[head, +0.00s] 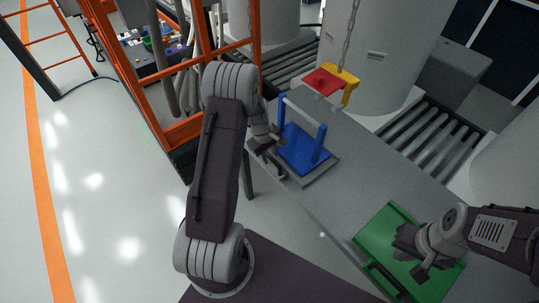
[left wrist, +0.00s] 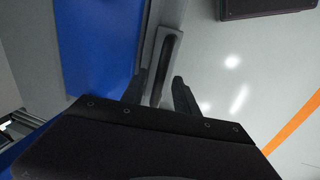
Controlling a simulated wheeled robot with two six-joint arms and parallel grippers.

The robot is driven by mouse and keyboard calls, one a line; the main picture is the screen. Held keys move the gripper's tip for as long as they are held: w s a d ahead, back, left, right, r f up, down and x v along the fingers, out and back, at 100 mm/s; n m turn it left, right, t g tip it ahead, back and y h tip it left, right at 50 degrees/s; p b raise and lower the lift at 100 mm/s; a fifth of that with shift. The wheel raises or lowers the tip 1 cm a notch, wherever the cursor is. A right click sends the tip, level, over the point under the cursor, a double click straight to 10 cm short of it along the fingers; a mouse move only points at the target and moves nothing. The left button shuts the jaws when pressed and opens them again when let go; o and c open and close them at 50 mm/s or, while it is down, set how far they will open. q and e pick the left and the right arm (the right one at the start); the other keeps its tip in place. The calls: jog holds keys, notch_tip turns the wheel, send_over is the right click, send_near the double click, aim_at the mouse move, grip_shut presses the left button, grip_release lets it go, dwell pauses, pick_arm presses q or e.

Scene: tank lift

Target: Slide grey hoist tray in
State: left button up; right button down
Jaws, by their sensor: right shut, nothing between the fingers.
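The grey hoist tray (head: 323,171) sits at the left edge of the grey table, with a blue stand (head: 303,152) on it that has two posts and a pale crossbar. A dark handle (head: 277,172) is on the tray's near side. My left gripper (head: 268,150) is at this handle. In the left wrist view the handle (left wrist: 163,65) stands between the two open fingers (left wrist: 160,92), with a gap on the right. The blue stand (left wrist: 98,45) fills the left of that view. My right gripper (head: 418,268) is shut and empty over the green tray (head: 384,230).
The grey table (head: 375,165) is clear between the two trays. A chain (head: 349,35) hangs behind it with a yellow hook (head: 349,88) and a red block (head: 323,80). An orange frame (head: 185,130) stands left of the table. Roller conveyors (head: 430,130) and white columns lie beyond.

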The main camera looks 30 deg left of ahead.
pick_arm(q)
grip_shut()
dwell(1.4)
